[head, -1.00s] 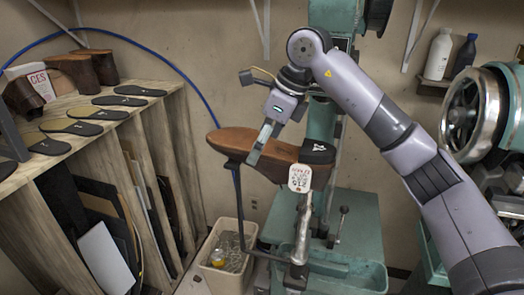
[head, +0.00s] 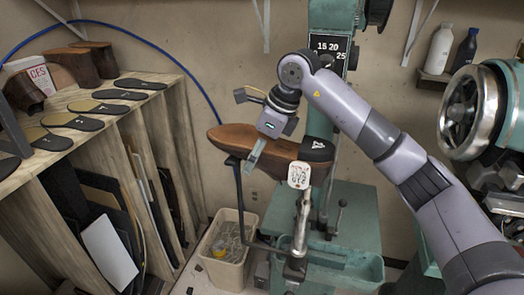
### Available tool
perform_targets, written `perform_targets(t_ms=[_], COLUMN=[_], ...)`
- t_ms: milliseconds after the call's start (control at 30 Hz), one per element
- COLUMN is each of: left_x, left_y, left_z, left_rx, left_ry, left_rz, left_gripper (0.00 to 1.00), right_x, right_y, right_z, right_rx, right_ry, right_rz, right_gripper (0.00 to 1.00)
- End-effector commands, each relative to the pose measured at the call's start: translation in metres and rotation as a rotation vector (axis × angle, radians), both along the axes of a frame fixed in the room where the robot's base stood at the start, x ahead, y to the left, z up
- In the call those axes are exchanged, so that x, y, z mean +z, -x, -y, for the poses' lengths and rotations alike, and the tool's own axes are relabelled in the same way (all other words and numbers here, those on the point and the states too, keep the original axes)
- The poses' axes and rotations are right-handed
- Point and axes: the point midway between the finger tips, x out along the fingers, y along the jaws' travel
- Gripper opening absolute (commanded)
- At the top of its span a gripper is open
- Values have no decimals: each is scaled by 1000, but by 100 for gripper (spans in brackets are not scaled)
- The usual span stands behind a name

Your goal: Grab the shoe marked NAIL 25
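A brown shoe (head: 230,139) with a black heel patch (head: 316,149) sits sole up on the post of the green machine. A white tag (head: 299,174) with dark lettering hangs in front of its heel end; I cannot read it clearly. My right gripper (head: 255,157) comes down over the middle of the shoe, its fingers overlapping the near side. I cannot tell whether the fingers touch the shoe or how far apart they are. My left gripper is not in view.
A green machine (head: 331,90) marked 15 20 25 stands behind the shoe. A pale bin (head: 228,275) is below. A wooden rack (head: 140,119) with several dark soles is at left. A handwheel (head: 466,118) is at right, with bottles on a shelf behind.

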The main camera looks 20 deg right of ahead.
Motion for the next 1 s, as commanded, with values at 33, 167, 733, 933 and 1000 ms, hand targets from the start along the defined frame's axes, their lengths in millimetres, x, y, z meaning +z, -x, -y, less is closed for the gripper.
perform_targets(t_ms=[33, 167, 733, 933, 1000], left_x=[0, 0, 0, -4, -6], left_y=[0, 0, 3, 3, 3], left_z=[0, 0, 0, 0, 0], left_rx=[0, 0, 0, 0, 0], left_ry=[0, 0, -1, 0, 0], left_rz=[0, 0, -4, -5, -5], left_gripper=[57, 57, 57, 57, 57], right_x=[0, 0, 2, 10, 17], right_y=[0, 0, 0, -1, -1], right_z=[0, 0, 0, -1, -1], right_rx=[0, 0, 1, 0, 0], right_ry=[0, -1, -2, -3, -4], right_rz=[0, 0, 3, 5, 5], right_gripper=[66, 57, 34, 34, 34])
